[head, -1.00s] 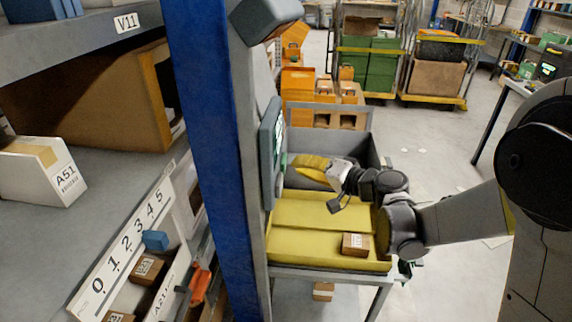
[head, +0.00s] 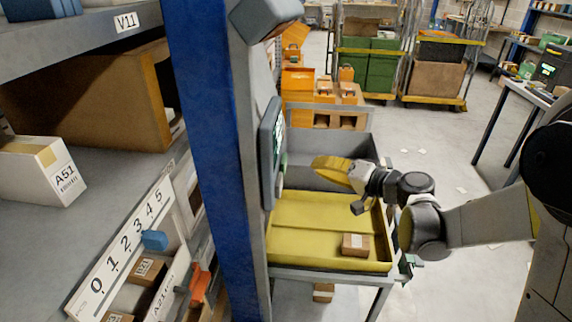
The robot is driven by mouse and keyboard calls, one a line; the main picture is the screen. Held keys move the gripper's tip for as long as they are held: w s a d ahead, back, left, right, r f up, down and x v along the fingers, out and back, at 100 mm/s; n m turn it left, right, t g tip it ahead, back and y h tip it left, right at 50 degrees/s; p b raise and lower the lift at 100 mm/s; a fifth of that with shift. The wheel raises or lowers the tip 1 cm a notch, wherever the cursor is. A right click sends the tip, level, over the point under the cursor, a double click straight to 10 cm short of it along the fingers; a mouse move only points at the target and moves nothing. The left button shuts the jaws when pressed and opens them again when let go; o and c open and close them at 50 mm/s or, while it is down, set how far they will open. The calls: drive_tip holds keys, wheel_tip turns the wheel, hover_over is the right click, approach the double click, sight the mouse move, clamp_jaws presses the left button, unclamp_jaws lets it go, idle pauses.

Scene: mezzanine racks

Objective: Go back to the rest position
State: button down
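My gripper (head: 328,167) is over the grey bin behind the yellow tray, pointing left, with a yellow part at its tip. The yellow part is too small and edge-on to tell whether the fingers are open or shut, or whether anything is between them. My arm (head: 425,215) reaches in from the right, above the right side of the yellow tray (head: 300,245). A small brown box (head: 355,244) with a white label lies in the tray's front right, apart from my gripper.
A grey bin (head: 365,150) stands behind the yellow tray. A blue rack post (head: 215,160) and a screen (head: 271,150) stand close on the left. Shelves at left hold boxes, including one marked A51 (head: 65,188). Wheeled cages (head: 435,75) stand behind. The floor at right is mostly clear.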

drive_tip(key=s+d+f+n+g+h, duration=0.1)
drive_tip(key=s+d+h, duration=0.5)
drive_tip(key=s, duration=0.8)
drive_tip(key=s+d+g+h, duration=0.1)
drive_tip(key=s+d+h, duration=0.5)
drive_tip(key=s+d, duration=0.4)
drive_tip(key=s, duration=0.4)
drive_tip(key=shift+f+n, duration=0.4)
